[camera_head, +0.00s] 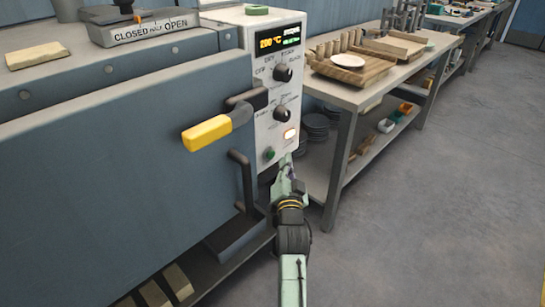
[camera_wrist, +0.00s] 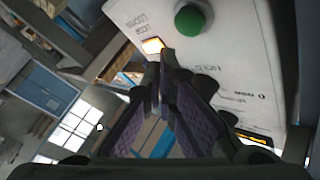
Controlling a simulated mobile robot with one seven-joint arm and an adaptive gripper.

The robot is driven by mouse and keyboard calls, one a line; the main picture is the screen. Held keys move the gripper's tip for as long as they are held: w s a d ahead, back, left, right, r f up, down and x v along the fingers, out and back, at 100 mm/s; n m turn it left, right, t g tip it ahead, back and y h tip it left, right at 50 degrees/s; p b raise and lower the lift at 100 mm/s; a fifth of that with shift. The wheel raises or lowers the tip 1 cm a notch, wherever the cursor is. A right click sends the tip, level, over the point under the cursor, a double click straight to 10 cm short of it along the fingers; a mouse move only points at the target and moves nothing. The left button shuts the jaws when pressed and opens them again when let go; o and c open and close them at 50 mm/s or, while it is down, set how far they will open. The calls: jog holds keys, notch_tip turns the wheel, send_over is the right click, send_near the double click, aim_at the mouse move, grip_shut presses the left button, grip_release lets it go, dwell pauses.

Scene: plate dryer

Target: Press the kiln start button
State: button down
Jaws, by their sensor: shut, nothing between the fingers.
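The kiln (camera_head: 120,150) is a big blue-grey box at the left, with a white control panel (camera_head: 276,100) on its right side. A round green button (camera_head: 269,153) sits at the bottom of the panel. It also shows in the wrist view (camera_wrist: 189,19), beyond the fingertips at the top. A lit orange-white square (camera_head: 290,134) is just above and right of it. My gripper (camera_head: 287,163) is close to the panel's lower right edge, beside the green button. In the wrist view my gripper (camera_wrist: 168,60) has its fingertips together, empty. I cannot tell whether they touch the panel.
The panel has a display (camera_head: 279,40) reading 200 °C and two black knobs (camera_head: 283,73). A yellow door handle (camera_head: 206,132) and a dark bracket (camera_head: 243,180) stick out left of my gripper. A workbench (camera_head: 340,95) stands to the right. Open floor (camera_head: 450,220) lies at the right.

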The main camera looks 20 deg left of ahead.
jog(key=d, duration=0.1)
jog(key=s+d+b, duration=0.1)
jog(key=d, duration=0.1)
jog(key=shift+s+b, duration=0.1)
jog(key=shift+b, duration=0.2)
dwell(0.6)
